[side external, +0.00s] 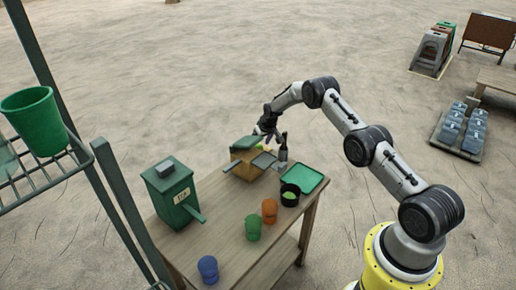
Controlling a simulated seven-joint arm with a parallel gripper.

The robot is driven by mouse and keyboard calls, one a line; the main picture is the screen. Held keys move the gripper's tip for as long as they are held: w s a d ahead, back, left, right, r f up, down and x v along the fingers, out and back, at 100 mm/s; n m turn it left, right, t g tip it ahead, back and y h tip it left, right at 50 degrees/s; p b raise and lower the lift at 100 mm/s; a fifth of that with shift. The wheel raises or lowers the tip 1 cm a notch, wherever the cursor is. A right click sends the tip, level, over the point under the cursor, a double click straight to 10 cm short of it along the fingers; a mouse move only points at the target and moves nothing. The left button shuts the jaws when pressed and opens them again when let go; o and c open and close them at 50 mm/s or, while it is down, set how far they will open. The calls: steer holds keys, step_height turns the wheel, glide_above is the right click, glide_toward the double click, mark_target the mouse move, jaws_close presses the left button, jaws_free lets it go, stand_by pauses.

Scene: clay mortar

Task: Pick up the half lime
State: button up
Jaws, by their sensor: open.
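My gripper (267,133) is open, at the far end of the wooden table, just above a tan box (243,163) with a green lid or panel on top. A small bright green patch (263,147) shows just below the fingers; it may be the half lime, but it is too small to tell. A dark round bowl (290,203) stands to the right and nearer, with light green content (289,194) in it that I cannot identify. Nothing is seen held between the fingers.
A green tray (312,178) lies behind the bowl, and a bottle (283,154) stands beside the gripper. Orange (269,211), green (253,229) and blue (208,269) cups stand on the table (222,224).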

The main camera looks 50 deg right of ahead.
steer(key=shift+w+d+f, duration=0.1)
steer(key=shift+w+f, duration=0.1)
steer(key=shift+f, duration=0.35)
jaws_close()
